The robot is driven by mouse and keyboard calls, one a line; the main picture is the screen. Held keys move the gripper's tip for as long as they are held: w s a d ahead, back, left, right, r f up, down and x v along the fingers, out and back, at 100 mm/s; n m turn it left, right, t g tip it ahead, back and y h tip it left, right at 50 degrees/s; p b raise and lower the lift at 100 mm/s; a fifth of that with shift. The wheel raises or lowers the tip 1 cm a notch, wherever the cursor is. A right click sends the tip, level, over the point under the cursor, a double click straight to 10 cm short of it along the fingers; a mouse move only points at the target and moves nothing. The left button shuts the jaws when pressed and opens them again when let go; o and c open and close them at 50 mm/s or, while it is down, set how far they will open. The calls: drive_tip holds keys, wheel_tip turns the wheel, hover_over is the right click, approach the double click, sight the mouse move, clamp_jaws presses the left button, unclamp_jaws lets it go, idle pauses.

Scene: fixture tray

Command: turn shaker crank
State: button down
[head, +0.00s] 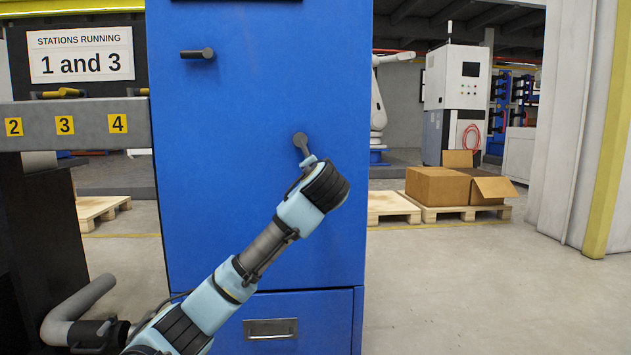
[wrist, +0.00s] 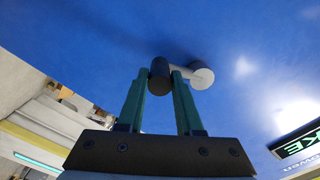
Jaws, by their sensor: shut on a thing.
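The shaker crank (head: 300,140) is on the front of the blue cabinet (head: 260,100). It has a round grey hub and a short arm that slants down and slightly right. My gripper (head: 310,161) is at the lower end of this arm, and my wrist hides the crank's handle in the head view. In the wrist view my gripper (wrist: 160,76) has its two green fingers on either side of the dark cylindrical handle (wrist: 159,80), shut on it. The pale hub (wrist: 202,76) shows to the right of the handle there, joined by the arm.
A second dark lever (head: 197,54) points left higher on the cabinet. A drawer with a metal pull (head: 271,328) is below. A grey rail (head: 75,122) with numbered yellow labels stands at left. Cardboard boxes (head: 437,186) sit on a pallet at right. The floor at front right is clear.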

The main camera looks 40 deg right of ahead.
drive_tip(key=shift+s+d+n+b, duration=0.2)
drive_tip(key=shift+d+n+b, duration=0.05)
drive_tip(key=shift+n+b, duration=0.25)
drive_tip(key=shift+r, duration=0.1)
drive_tip(key=c, duration=0.6)
unclamp_jaws()
drive_tip(key=b+v, duration=0.3)
drive_tip(key=v, duration=0.7)
drive_tip(key=shift+s+a, duration=0.25)
drive_tip(key=shift+s, duration=0.05)
